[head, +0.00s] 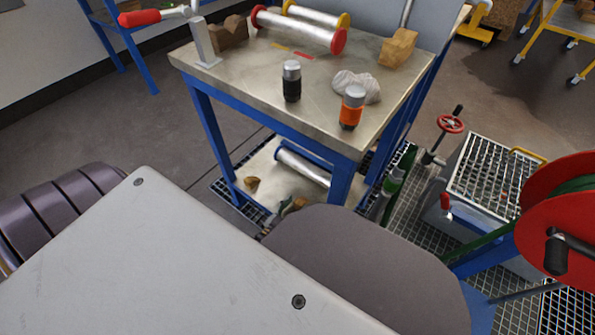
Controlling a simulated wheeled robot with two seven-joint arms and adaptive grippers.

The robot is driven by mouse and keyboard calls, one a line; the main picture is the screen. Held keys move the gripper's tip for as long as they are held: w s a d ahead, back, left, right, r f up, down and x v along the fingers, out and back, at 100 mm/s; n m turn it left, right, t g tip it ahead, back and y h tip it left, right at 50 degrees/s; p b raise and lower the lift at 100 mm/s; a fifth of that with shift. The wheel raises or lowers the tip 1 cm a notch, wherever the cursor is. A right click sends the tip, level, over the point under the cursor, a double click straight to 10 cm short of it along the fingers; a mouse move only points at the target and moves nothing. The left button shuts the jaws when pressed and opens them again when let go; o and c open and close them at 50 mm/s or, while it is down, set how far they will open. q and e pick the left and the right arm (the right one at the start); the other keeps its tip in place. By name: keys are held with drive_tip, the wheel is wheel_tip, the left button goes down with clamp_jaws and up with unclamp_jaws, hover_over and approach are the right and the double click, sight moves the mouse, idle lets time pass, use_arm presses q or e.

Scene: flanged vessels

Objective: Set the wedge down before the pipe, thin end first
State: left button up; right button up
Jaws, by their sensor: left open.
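On the table's lower shelf (268,168) lies a pale pipe (302,167) with a blue flange at its end. A small brown wooden piece (251,183), which looks like a wedge, lies on the shelf left of the pipe and apart from it. Another small brown piece (297,203) shows at the shelf's front edge, partly hidden by my body; I cannot tell its shape. My left gripper (279,214) seems to show only as a small dark part beside that piece, mostly hidden and open. I cannot see whether it touches the piece. My right gripper is not in view.
The upper tabletop (240,85) carries a red-flanged pipe (300,30), wooden blocks (397,47), a black canister (291,82), an orange canister (353,107) and a white rag (357,86). Blue table legs (340,180) flank the shelf. A red reel (565,215) stands right.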

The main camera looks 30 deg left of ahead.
use_arm(q)
drive_tip(key=s+p, duration=0.2)
drive_tip(key=s, duration=0.8)
drive_tip(key=shift+a+p, duration=0.3)
drive_tip(key=shift+a, duration=0.15)
